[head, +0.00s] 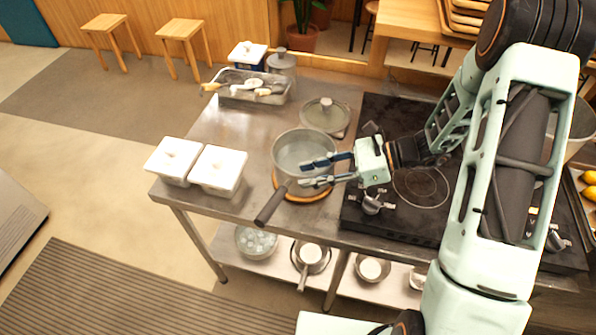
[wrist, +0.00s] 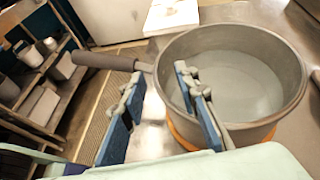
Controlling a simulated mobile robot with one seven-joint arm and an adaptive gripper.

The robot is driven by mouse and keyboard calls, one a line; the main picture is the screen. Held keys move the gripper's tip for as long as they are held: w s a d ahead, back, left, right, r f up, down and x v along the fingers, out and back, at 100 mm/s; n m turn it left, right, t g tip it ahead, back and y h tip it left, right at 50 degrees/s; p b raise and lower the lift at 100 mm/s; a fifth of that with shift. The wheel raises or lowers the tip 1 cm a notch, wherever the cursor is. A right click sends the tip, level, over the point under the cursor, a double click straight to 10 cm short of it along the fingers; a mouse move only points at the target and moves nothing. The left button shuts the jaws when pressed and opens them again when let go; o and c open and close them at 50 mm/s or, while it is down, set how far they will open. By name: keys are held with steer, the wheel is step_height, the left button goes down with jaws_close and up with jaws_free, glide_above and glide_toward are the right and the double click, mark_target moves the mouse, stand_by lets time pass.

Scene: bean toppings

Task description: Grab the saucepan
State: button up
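The grey saucepan (head: 300,148) sits on a round orange-brown trivet (head: 318,195) on the steel table. Its dark handle (head: 271,206) points toward the lower left. My gripper (head: 308,173) is open over the near right part of the saucepan, with nothing between its fingers. In the wrist view, the saucepan (wrist: 255,85) fills the right side, and its handle (wrist: 108,62) runs left behind the left finger. There the open gripper (wrist: 160,76) has one finger in front of the pan and the other left of it. I cannot tell whether either finger touches the pan.
Two white lidded containers (head: 217,170) stand left of the saucepan. The black stove (head: 413,212) lies to the right.

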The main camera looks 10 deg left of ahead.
steer(key=shift+x, duration=1.1)
jaws_close()
steer(key=shift+r, duration=0.1)
